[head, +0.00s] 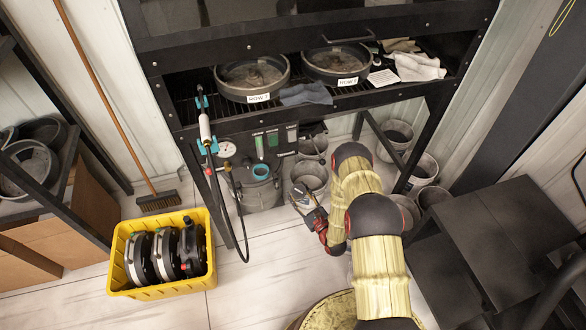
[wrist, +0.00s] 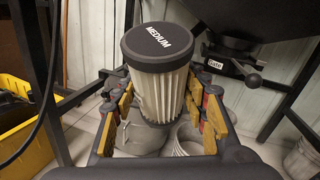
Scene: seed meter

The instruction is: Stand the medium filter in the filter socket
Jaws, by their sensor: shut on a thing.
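The medium filter (wrist: 157,75) is a white pleated cylinder with a black cap reading "MEDIUM". In the wrist view it stands roughly upright between the two fingers of my gripper (wrist: 160,108), which is shut on it. In the head view my gripper (head: 310,212) is low in front of the rack, right of a grey canister (head: 262,194). A teal ring (head: 261,171) surrounds an opening on the canister's top; I cannot tell for certain that this is the filter socket. The filter is hard to make out in the head view.
A yellow crate (head: 115,266) with several black and grey round units stands at the left. A black hose (head: 239,215) hangs left of the canister. Grey buckets (head: 309,176) stand under the rack. Two pans labelled "ROW" (head: 252,76) sit on the shelf above.

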